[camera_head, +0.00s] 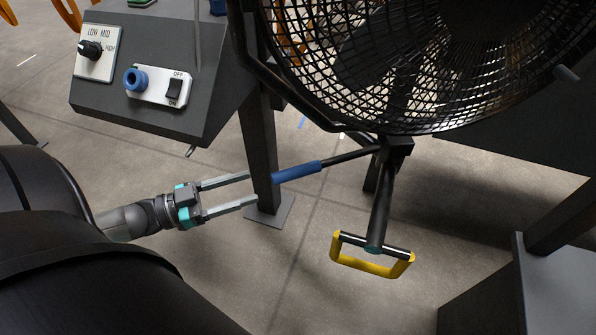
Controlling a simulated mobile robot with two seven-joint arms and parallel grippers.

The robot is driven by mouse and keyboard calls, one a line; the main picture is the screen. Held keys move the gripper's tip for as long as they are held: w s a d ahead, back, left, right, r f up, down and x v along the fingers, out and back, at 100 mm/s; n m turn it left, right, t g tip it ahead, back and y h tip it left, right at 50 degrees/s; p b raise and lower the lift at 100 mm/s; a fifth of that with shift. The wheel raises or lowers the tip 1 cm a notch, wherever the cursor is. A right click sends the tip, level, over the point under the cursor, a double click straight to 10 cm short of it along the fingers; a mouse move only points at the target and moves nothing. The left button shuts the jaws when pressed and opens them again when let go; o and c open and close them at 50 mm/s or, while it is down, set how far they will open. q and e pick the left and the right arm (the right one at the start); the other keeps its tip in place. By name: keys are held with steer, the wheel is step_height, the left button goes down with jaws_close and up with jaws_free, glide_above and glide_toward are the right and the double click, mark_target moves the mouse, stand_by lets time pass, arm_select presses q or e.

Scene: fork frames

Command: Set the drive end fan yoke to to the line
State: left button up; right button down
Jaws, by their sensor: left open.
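A large black fan with a wire grille (400,60) fills the upper right. A dark curved yoke (290,93) runs along its lower left side. Below the fan, a black rod with a blue grip (297,172) points left from a dark block (397,146). A black tube with a yellow D-shaped handle (375,265) hangs from the same block. My left gripper (254,188) is open and empty, its two fingers pointing right at the free end of the blue grip, just short of it in the picture. I cannot make out a line on the yoke. My right gripper is not seen.
A dark control box (150,62) at upper left carries a LOW/MID/HIGH knob (90,49), a blue round button (134,79) and an OFF/ON switch (175,91). A dark post (259,145) stands behind my fingertips. Dark frame parts (545,275) stand at lower right. The middle floor is clear.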

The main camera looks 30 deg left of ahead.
mark_target(295, 174)
arm_select(q)
steer(key=b+x, duration=0.1)
steer(key=x, duration=0.9)
steer(key=shift+w+d+b, duration=0.2)
steer(key=shift+w+b, duration=0.05)
steer(key=shift+b, duration=0.05)
steer(key=shift+w+d, duration=0.3)
steer(key=shift+w, duration=0.15)
steer(key=shift+c, duration=0.3)
steer(key=c, duration=0.7)
steer(key=shift+c, duration=0.9)
jaws_close()
steer(key=shift+f, duration=0.1)
